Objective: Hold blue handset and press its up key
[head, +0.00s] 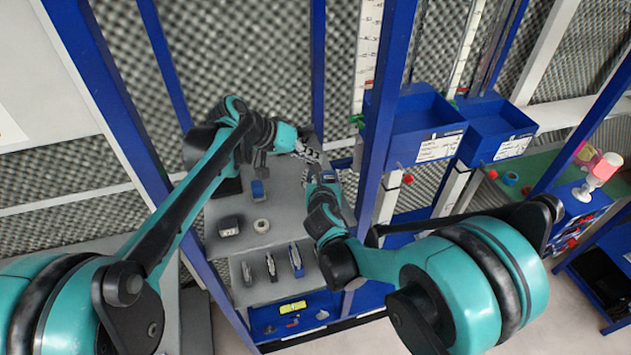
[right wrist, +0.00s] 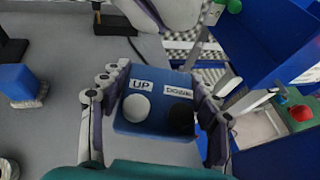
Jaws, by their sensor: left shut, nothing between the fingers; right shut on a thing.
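The blue handset (right wrist: 158,125) is between the fingers of my right gripper (right wrist: 155,110), which is shut on its two sides. In the head view my right gripper (head: 324,180) is over the right part of the grey table, and the handset is small and mostly hidden there. My left gripper (head: 313,157) is shut and empty, just beyond the right one. A grey part at the top of the right wrist view seems to be it, apart from the keys.
The grey table (head: 240,208) holds a blue block (head: 257,190), a dark box (head: 229,226) and a pale ring (head: 262,226). Several tools lie at its front. A blue post (head: 383,110) and blue bins (head: 425,125) stand close on the right.

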